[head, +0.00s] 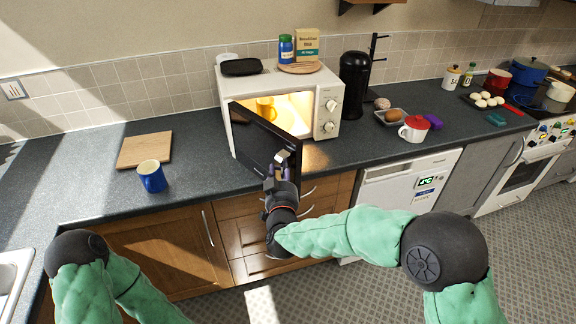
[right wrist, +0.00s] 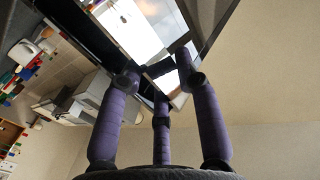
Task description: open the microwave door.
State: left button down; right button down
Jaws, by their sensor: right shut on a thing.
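The white microwave (head: 330,118) stands on the dark worktop with its lit inside showing and a yellow mug (head: 264,107) in it. Its dark door (head: 258,138) is partly open, swung out toward me over the front of the worktop. My right gripper (head: 279,168) is shut at the door's free right edge, apparently on the handle, which the fingers partly hide. In the right wrist view the purple fingers (right wrist: 162,78) close around the edge of the glossy door (right wrist: 135,30). My left arm shows at lower left, but its gripper is out of frame.
A blue mug (head: 152,176) and wooden board (head: 145,149) stand left of the microwave. Wooden drawers (head: 238,237) are below the door. The floor (head: 330,290) in front is clear.

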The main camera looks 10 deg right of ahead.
jog(key=s+a+m+g+h+p, duration=0.1)
jog(key=s+a+m+h+p, duration=0.1)
jog(key=a, duration=0.7)
jog(key=shift+s+a+m+h, duration=0.25)
jog(key=shift+s+m+h, duration=0.25)
jog(key=shift+h, duration=0.8)
jog(key=shift+f, duration=0.1)
jog(key=c, duration=0.8)
grip_release()
jog(key=shift+a, duration=0.1)
jog(key=v, duration=1.2)
jog(key=shift+r, duration=0.25)
